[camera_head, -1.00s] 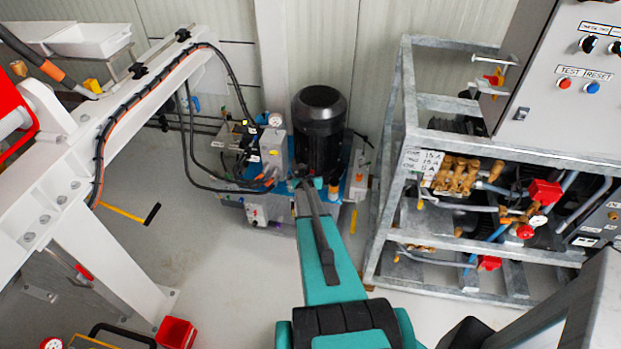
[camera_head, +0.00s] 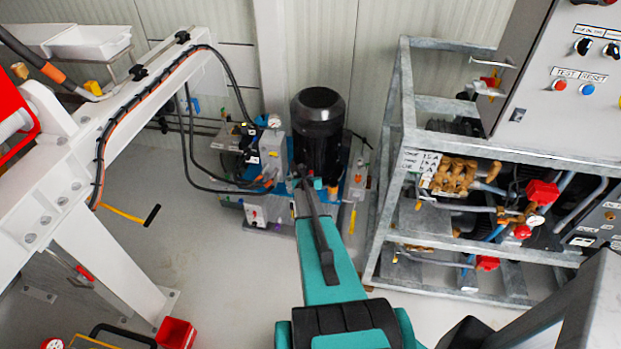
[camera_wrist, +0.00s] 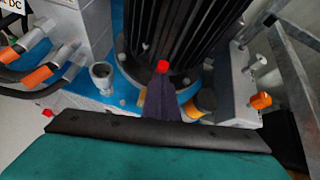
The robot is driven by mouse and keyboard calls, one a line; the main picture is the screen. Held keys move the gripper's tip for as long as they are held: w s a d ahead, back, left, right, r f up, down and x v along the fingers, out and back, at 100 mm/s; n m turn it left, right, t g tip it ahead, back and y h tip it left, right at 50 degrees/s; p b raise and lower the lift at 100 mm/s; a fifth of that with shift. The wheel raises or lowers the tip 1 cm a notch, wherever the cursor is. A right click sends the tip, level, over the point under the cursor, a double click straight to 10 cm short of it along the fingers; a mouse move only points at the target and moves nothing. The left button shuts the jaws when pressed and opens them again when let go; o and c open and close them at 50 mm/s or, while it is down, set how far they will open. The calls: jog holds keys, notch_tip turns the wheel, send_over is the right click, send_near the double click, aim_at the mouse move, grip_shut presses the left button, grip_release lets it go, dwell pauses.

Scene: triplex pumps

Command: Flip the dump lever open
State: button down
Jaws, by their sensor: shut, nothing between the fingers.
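My gripper (camera_wrist: 160,105) reaches down to the base of a black finned motor (camera_head: 319,135) on a blue pump unit. In the wrist view its dark fingers are shut, with no gap showing. A small red knob (camera_wrist: 162,66) shows right at the fingertips, in front of the motor (camera_wrist: 170,30); it may be the end of the dump lever. I cannot tell whether the fingers touch it. The lever's shaft and its position are hidden behind the gripper. In the head view my arm covers most of this spot.
Hoses with orange fittings (camera_wrist: 40,75) and an open metal port (camera_wrist: 102,72) lie left of the fingers. An orange-capped fitting (camera_wrist: 260,101) stands to the right. A galvanized frame (camera_head: 385,200) stands right of the pump, a white beam (camera_head: 110,130) left.

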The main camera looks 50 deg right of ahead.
jog(key=s+a+r, duration=0.4)
jog(key=r, duration=0.6)
dwell(0.5)
jog(key=shift+a, duration=0.1)
dwell(0.5)
